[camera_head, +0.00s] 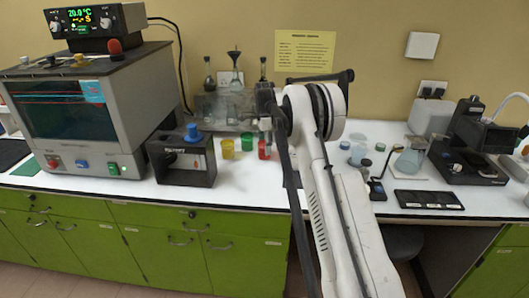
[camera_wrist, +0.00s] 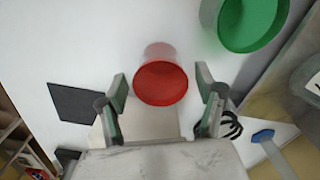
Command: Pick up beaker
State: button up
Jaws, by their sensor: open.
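A red beaker (camera_wrist: 161,82) is in the middle of the wrist view. My open gripper (camera_wrist: 161,88) has one finger on each side of it, with a visible gap on both sides. A larger-looking green beaker (camera_wrist: 248,20) is at the upper right of that view, outside the fingers. In the head view the red beaker (camera_head: 264,150) stands on the white bench below my gripper (camera_head: 265,126), which is small and partly hidden by my arm. The green beaker (camera_head: 247,141) and a yellow beaker (camera_head: 228,149) stand to its left.
A dark boxy device with a blue knob (camera_head: 182,158) stands left of the beakers. Glassware on a rack (camera_head: 228,104) is behind them. Blue-tinted containers (camera_head: 358,154), a flask (camera_head: 410,160) and a black tray (camera_head: 428,200) are right of my arm. The bench front (camera_head: 225,190) is clear.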

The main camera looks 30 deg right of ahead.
jog(key=shift+f, duration=1.4)
jog(key=c, duration=1.2)
jog(key=shift+r, duration=0.15)
